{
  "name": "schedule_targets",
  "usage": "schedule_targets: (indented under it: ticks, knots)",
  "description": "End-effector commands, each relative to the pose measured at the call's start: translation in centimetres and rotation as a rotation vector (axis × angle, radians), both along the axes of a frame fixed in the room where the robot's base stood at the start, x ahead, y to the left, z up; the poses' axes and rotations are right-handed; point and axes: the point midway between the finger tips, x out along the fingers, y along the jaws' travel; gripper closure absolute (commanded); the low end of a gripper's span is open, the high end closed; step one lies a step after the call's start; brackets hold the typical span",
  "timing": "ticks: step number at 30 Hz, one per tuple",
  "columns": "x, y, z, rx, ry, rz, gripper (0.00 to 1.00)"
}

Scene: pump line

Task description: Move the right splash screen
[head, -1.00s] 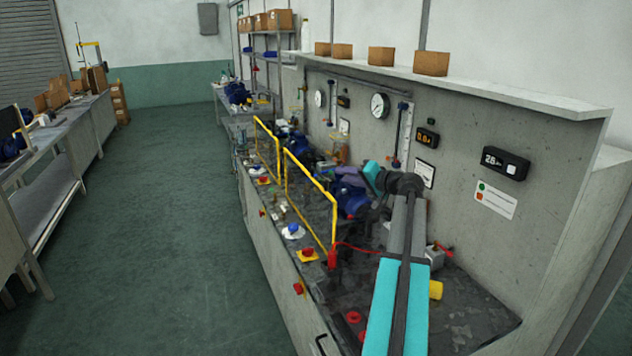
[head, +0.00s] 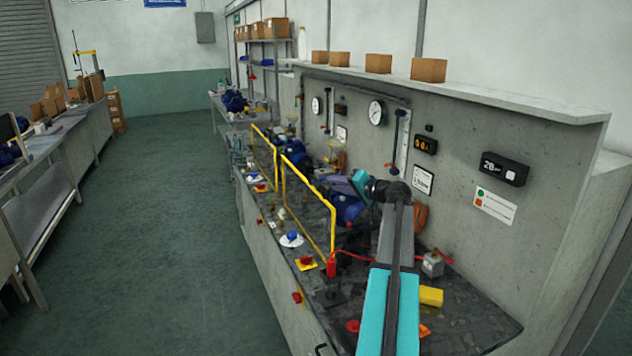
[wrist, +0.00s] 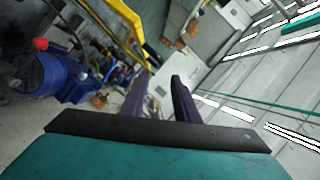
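The right splash screen (head: 309,183) is a clear upright panel in a yellow frame, standing along the front of the bench in the head view. The left splash screen (head: 264,136) stands farther back in line with it. My gripper (head: 336,182) is behind the right screen, over the blue pump, with its fingers partly lost against the pump. In the wrist view my gripper (wrist: 162,78) has two dark fingers apart, with nothing visible between them. A yellow frame (wrist: 125,18) passes beyond the fingertips; which screen it belongs to is unclear.
A blue pump (head: 346,207) sits behind the right screen. A red fitting with a hose (head: 331,266) is by its near post. A yellow block (head: 431,296) lies near my arm. The gauge wall (head: 460,200) bounds the right; the aisle floor (head: 170,220) is clear.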

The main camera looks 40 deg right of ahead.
Motion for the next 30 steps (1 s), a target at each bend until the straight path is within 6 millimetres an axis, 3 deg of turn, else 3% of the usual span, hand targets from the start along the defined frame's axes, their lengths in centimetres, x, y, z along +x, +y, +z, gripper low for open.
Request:
schedule_targets:
  ticks: [18, 30]
  knots:
    - [8.6, -0.6, -1.7, 0.000, 0.001, -0.001, 0.72]
    - [10.9, -0.7, -2.4, 0.000, 0.000, -0.002, 0.72]
